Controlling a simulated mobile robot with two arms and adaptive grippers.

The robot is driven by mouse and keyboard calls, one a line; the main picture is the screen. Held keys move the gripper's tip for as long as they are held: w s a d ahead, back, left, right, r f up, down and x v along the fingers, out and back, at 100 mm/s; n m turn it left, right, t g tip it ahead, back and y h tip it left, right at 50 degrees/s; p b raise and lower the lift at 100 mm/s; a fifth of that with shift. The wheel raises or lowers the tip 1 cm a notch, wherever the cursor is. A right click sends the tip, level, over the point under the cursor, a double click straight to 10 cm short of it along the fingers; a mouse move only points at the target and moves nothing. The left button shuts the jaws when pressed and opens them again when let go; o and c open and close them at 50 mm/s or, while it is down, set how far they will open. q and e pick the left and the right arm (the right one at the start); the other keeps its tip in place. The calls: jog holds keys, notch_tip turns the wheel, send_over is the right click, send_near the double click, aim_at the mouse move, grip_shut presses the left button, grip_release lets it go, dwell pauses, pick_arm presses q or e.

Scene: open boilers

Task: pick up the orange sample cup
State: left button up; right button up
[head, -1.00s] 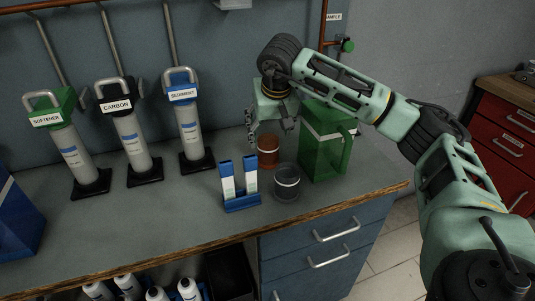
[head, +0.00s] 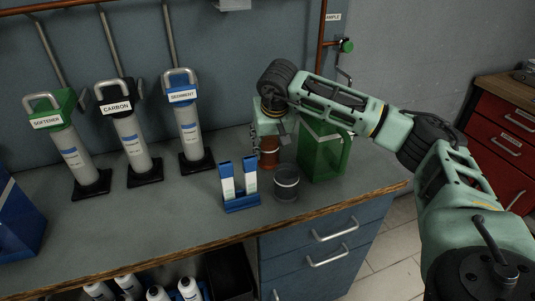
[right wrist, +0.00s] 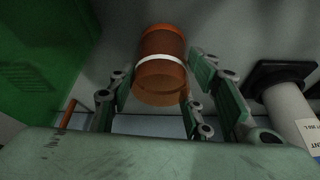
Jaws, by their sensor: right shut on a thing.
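The fingers partly hide the cup in the head view. My left gripper is not in view.
A clear grey cup (head: 286,184) stands just in front of the orange one. Filter cylinders (head: 192,138) stand behind.

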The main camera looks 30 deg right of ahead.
jog(key=shift+c, duration=1.3)
